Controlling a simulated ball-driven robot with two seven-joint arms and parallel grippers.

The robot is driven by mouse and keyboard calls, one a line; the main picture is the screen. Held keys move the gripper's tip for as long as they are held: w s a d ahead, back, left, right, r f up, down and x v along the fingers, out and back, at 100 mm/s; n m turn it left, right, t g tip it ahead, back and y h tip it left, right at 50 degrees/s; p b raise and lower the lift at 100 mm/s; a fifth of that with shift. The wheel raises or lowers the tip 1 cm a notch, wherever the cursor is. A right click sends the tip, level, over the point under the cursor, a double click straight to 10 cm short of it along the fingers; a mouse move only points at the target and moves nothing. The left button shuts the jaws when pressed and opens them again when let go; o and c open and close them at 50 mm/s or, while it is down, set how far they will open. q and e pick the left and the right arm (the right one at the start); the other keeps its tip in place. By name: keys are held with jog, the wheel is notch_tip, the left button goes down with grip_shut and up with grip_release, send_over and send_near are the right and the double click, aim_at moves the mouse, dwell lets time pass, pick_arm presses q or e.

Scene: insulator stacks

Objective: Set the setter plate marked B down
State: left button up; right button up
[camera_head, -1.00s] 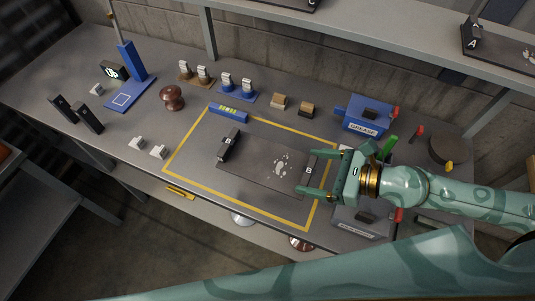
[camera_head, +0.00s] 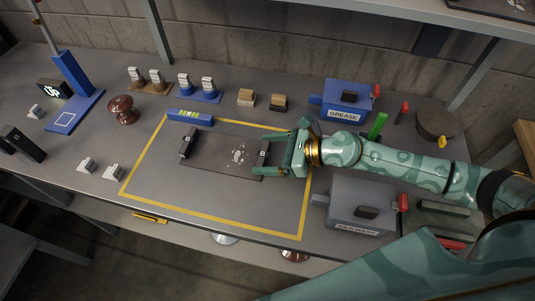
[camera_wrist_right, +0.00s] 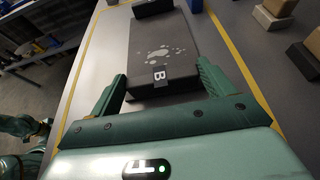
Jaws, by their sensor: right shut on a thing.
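The setter plate marked B (camera_head: 215,153) is a dark flat plate with pale spots on top and a raised black block at each end. It lies level over the yellow-outlined area (camera_head: 212,218); I cannot tell whether its underside touches the bench. My right gripper (camera_head: 268,155) is shut on its right end block, with one finger on each side. In the right wrist view the plate (camera_wrist_right: 150,30) extends away from my right gripper (camera_wrist_right: 160,85), and the letter B shows on the near block between the fingers. My left gripper is not seen in the head view.
A blue level-like bar (camera_head: 190,118) lies at the outline's back left. The blue GREASE box (camera_head: 345,100) stands behind my right arm and a grey box (camera_head: 355,205) in front. White pieces (camera_head: 113,172) sit left of the outline. The outlined area's front is clear.

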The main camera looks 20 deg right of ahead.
jog(key=shift+r, duration=0.1)
jog(key=o, duration=1.3)
jog(key=shift+f, duration=0.2)
jog(key=shift+r, duration=0.1)
jog(key=shift+s+d+r, duration=0.1)
jog(key=shift+d+r, duration=0.05)
jog(key=shift+d, duration=0.05)
jog(key=v, duration=1)
jog(key=shift+s+b, duration=0.2)
jog(key=shift+b, duration=0.2)
jog(key=shift+s+d+r, duration=0.25)
jog(key=shift+s+d, duration=0.1)
jog(key=shift+d, duration=0.2)
